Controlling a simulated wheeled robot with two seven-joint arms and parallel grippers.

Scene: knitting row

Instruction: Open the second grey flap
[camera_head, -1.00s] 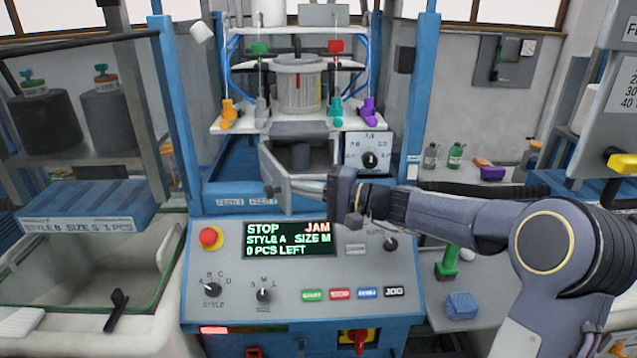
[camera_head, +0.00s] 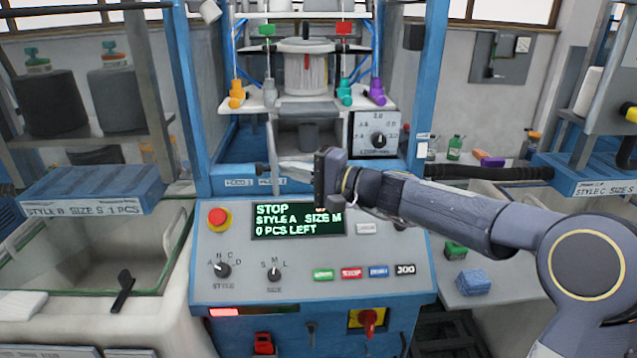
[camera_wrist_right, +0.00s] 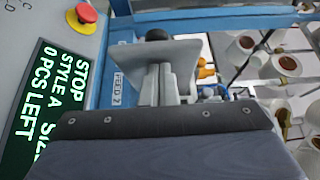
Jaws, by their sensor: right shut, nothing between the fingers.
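The grey flap (camera_wrist_right: 128,58) beside the FEED 2 label (camera_wrist_right: 119,89) shows in the right wrist view as a light grey panel with a dark knob (camera_wrist_right: 157,35) beyond it. In the head view a grey opening with a dark cylinder (camera_head: 308,135) inside sits above the FEED labels (camera_head: 240,182). My right gripper (camera_head: 292,168) reaches in from the right, in front of this opening. Its fingers (camera_wrist_right: 157,85) are shut and empty, close to the flap; whether they touch it I cannot tell. My left gripper is out of view.
The control panel (camera_head: 215,270) below the arm carries a red mushroom button (camera_head: 219,218) and a display (camera_head: 298,221) reading STOP. A dial box (camera_head: 375,135) stands right of the opening. Coloured yarn guides (camera_head: 345,93) line the shelf above.

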